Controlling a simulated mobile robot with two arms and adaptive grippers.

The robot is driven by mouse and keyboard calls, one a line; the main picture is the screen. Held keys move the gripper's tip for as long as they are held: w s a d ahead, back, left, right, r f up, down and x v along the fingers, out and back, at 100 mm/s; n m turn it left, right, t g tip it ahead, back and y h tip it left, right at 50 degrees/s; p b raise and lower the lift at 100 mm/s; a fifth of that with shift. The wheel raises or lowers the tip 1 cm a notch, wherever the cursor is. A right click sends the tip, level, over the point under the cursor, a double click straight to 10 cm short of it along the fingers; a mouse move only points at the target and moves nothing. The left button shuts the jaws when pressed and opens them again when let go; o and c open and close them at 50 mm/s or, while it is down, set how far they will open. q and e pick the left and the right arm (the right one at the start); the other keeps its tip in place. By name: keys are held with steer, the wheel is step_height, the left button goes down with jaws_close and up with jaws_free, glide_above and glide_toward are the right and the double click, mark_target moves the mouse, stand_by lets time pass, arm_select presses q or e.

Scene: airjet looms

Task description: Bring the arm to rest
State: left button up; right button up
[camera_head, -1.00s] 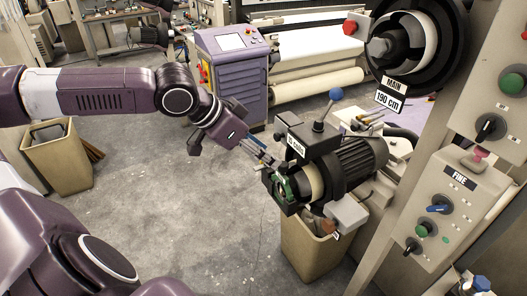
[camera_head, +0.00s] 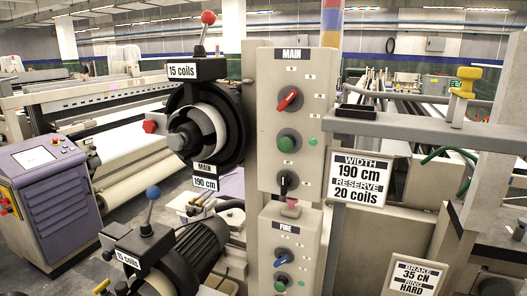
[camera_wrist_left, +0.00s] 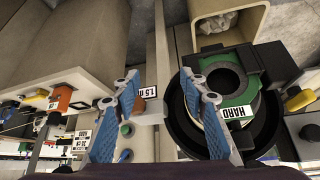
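In the left wrist view the two blue fingers of my left gripper (camera_wrist_left: 161,80) stand well apart with nothing gripped between them. Behind the right-hand finger is a green ring (camera_wrist_left: 238,113) labelled HARD, set in a black round housing (camera_wrist_left: 265,115). I cannot tell whether that finger touches the ring. In the head view neither gripper shows. My right gripper is in no view.
The head view shows the upper feeder (camera_head: 213,130) with a red-knobbed lever, the lower feeder (camera_head: 190,255) with a blue-knobbed lever, and a MAIN control panel (camera_head: 292,125). A purple cabinet (camera_head: 58,205) stands left. A bin (camera_wrist_left: 230,22) shows in the wrist view.

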arm_select(q)
steer(key=s+d+f, duration=0.7)
steer(key=d+f, duration=0.1)
steer(key=f, duration=0.3)
steer(key=s+a+f+n+g+y, duration=0.2)
steer(key=s+f+n+y, duration=0.3)
steer(key=s, duration=0.5)
step_height(320, 180, down, 27)
steer(key=s+g+h, duration=0.1)
steer(key=s, duration=0.1)
steer(key=s+a+f+g+b, duration=0.1)
steer(key=s+a+f, duration=0.1)
steer(key=s+f, duration=1.5)
steer(key=shift+a+g+b, duration=0.3)
steer(key=shift+a, duration=0.1)
steer(key=shift+f, duration=0.1)
